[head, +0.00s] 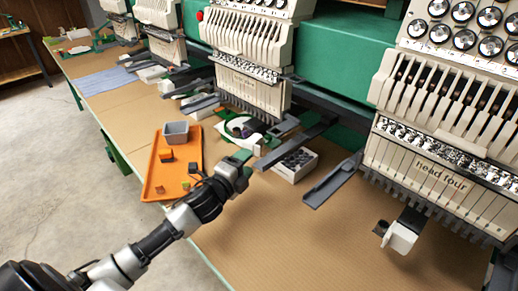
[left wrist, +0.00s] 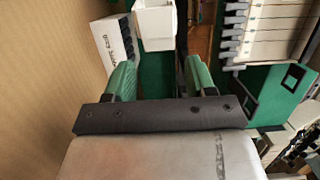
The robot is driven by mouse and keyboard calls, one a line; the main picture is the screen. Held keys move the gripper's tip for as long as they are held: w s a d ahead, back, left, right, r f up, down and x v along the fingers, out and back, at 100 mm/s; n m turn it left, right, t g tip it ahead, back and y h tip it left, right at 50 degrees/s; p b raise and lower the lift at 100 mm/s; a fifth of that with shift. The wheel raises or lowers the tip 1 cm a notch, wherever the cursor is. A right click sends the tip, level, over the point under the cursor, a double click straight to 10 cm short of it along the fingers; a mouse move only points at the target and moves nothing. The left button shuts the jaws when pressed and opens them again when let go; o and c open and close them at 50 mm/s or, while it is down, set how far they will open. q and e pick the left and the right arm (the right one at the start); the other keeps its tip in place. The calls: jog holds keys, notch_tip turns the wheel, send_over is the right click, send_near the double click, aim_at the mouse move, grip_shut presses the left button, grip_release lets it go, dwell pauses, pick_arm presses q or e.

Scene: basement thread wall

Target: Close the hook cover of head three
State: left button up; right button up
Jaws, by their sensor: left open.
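Head three (head: 250,88) is the cream sewing head in the middle of the head view. Below it sits a white hook part (head: 238,128) with a dark round piece; I cannot tell which piece is its cover or how far it stands open. My left gripper (head: 240,158) is just in front of and below this part, with green fingertips. In the left wrist view the two green fingers (left wrist: 160,72) are apart with nothing held between them. A white block (left wrist: 155,22) shows beyond the gap. My right gripper is not in view.
An orange tray (head: 155,178) with small blocks and a grey bin (head: 175,134) lies left of my gripper. A white box (head: 295,166) of dark pieces and grey bars (head: 333,180) lie right. Head four (head: 440,160) stands further right. The front tabletop (head: 290,235) is clear.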

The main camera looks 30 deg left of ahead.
aim_at(258, 152)
pick_arm(q)
jog(key=w, duration=0.6)
jog(key=shift+w+d, duration=0.35)
jog(key=shift+f, duration=0.1)
jog(key=c, duration=0.9)
